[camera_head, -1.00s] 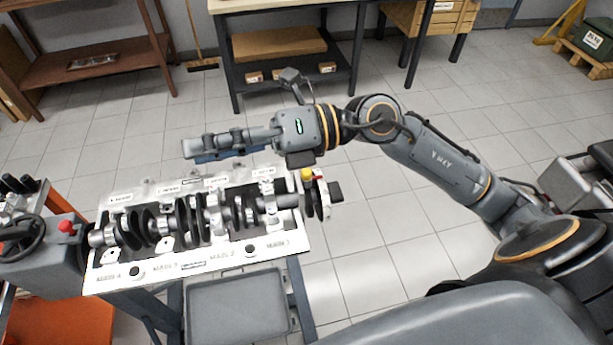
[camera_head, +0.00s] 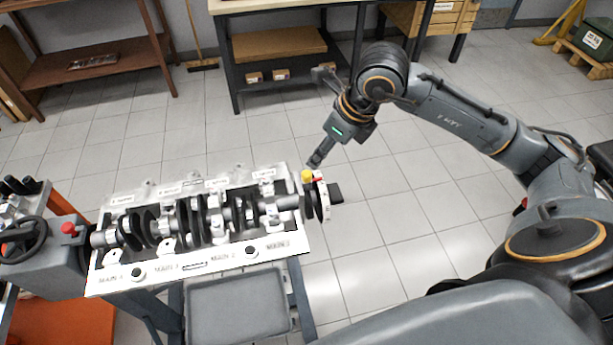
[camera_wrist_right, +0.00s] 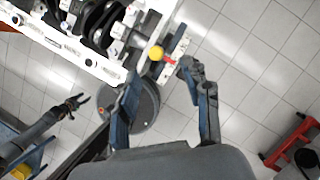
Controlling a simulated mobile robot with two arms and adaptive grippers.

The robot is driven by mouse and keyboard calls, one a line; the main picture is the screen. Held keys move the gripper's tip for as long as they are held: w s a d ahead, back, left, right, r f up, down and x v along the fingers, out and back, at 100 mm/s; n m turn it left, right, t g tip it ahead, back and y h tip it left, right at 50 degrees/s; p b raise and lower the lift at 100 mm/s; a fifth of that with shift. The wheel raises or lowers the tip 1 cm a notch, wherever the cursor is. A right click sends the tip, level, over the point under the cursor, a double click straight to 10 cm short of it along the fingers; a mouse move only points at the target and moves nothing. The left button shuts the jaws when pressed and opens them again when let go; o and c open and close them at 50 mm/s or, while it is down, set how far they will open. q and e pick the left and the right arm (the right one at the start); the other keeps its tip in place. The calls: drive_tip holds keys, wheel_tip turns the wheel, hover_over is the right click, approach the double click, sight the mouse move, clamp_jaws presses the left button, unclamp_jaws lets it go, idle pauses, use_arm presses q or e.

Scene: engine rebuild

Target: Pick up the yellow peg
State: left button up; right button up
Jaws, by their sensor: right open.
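The yellow peg (camera_head: 307,176) stands at the right end of the crankshaft, beside a red-marked pale plate (camera_head: 321,196). It also shows as a round yellow head in the right wrist view (camera_wrist_right: 156,53). My right gripper (camera_head: 317,160) points down just above and beyond the peg in the head view. In the right wrist view its two fingers (camera_wrist_right: 160,80) are spread and empty, with the peg ahead of them, apart from both. My left gripper is outside the head view; what looks like it (camera_wrist_right: 80,104) is small at the left of the wrist view, its jaws unclear.
The crankshaft (camera_head: 190,222) lies in a white engine block (camera_head: 215,262) on a stand, left of the peg. A grey tray (camera_head: 237,308) sits below the block. A dark round disc (camera_wrist_right: 145,105) lies beneath my right fingers. Open tiled floor is to the right.

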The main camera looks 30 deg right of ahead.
sight(307, 173)
drive_tip(key=p+x, duration=0.1)
drive_tip(key=x, duration=0.3)
drive_tip(key=p+x, duration=0.1)
drive_tip(key=x, duration=0.1)
drive_tip(key=shift+s+a+f+p, duration=0.15)
drive_tip(key=shift+a+f+p, duration=0.15)
drive_tip(key=shift+a+f, duration=0.15)
drive_tip(key=shift+w+a+f, duration=0.1)
drive_tip(key=shift+w+f, duration=0.15)
drive_tip(key=shift+f, duration=0.3)
clamp_jaws()
